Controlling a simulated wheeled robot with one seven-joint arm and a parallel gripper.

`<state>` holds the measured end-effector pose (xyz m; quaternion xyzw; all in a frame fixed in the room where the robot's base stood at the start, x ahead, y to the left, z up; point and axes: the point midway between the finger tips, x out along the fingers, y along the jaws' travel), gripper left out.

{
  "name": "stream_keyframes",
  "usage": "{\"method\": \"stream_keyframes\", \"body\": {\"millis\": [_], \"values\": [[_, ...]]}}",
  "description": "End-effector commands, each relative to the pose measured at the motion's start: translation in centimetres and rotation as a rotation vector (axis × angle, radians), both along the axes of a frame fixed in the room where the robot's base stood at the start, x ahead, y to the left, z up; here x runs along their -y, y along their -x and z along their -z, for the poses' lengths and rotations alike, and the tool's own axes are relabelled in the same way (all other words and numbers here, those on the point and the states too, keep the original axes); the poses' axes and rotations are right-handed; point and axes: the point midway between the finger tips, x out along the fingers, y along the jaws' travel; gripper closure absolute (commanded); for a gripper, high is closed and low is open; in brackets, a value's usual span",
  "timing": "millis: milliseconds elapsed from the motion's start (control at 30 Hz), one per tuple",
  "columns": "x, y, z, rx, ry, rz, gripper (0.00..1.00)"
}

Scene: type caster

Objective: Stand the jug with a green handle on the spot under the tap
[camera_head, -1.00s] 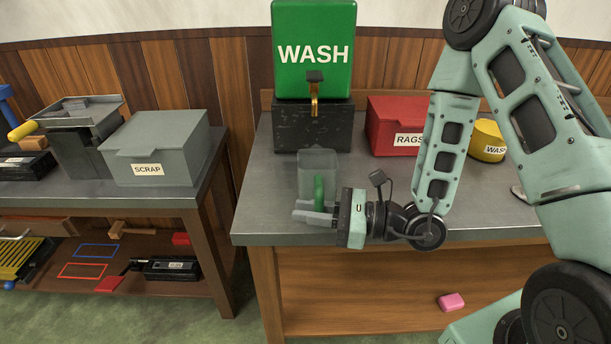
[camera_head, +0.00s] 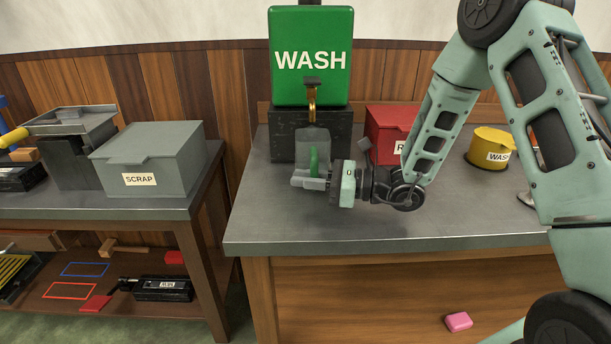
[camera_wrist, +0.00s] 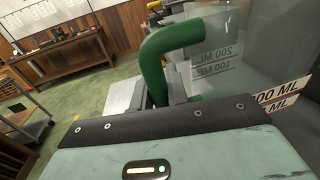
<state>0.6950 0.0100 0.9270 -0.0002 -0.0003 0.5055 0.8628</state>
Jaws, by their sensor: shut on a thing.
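The clear jug (camera_head: 311,146) has a green handle (camera_head: 314,161) and stands upright, just in front of the black block under the tap. My gripper (camera_head: 312,183) is shut on the jug's green handle, with its fingers reaching in from the right. In the wrist view the green handle (camera_wrist: 165,52) passes between the fingers, and the jug wall (camera_wrist: 255,60) shows measure marks. The brass tap (camera_head: 312,103) is on the green WASH tank (camera_head: 311,55), above the jug. The spot under the tap is hidden. I cannot tell whether the jug's base touches the bench.
The black block (camera_head: 285,135) bears the tank. A red RAGS box (camera_head: 385,140) and a yellow tub (camera_head: 490,143) stand to the right on the grey bench (camera_head: 270,225). A grey SCRAP box (camera_head: 150,160) is on the left bench. The bench front is clear.

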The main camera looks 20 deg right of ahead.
Motion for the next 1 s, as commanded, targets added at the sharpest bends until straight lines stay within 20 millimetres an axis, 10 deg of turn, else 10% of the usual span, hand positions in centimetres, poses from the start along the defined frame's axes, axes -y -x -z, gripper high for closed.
{"method": "stream_keyframes", "body": {"millis": [200,733,800,1000], "values": [[1.0,-3.2,-0.1,0.003,0.002,0.000,1.00],[1.0,-3.0,1.9,0.001,0.000,0.000,1.00],[1.0,-3.0,1.8,0.001,0.000,0.000,0.65],[1.0,-3.0,1.8,0.001,0.000,0.000,0.63]]}}
